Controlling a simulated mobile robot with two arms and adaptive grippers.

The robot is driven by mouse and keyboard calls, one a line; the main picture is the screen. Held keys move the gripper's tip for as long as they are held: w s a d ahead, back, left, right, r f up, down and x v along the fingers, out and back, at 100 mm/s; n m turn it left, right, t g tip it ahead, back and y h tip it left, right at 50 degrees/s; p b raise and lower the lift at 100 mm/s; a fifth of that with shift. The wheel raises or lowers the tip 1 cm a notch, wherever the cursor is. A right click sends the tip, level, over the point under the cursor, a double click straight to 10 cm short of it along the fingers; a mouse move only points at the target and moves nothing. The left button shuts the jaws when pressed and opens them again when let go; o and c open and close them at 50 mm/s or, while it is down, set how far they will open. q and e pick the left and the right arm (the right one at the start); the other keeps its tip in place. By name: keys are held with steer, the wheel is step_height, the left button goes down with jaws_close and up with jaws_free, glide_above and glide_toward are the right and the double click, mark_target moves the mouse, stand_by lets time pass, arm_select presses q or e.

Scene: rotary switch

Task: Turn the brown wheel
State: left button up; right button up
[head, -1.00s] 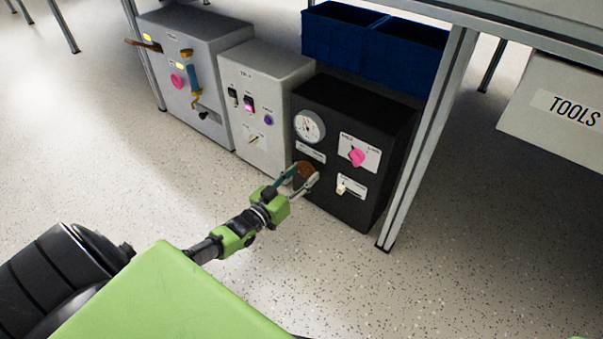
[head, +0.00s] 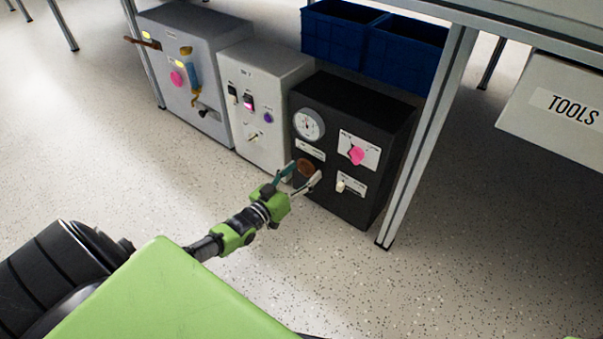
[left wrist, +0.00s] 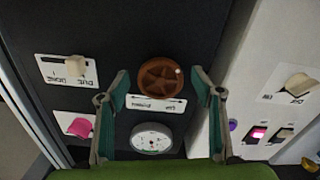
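The brown wheel (head: 308,168) is a round knob low on the front of the black box (head: 347,148). My left gripper (head: 301,178) is open in front of it, one finger to each side in the head view. In the left wrist view the wheel (left wrist: 160,76) shows whole between the two spread fingers of the gripper (left wrist: 160,82), with a gap on both sides. I cannot tell how far the fingertips are from the box front. My right gripper is not in view.
The black box also bears a gauge (head: 309,124), a pink knob (head: 356,155) and a pale switch (head: 341,186). A light-grey box (head: 266,105) stands beside it on the left. A table leg (head: 430,130) stands close on the right. The floor in front is clear.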

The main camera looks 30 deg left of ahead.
arm_select(q)
steer(key=shift+s, duration=0.1)
steer(key=s+a, duration=0.1)
steer(key=s, duration=1)
steer(key=shift+s, duration=0.4)
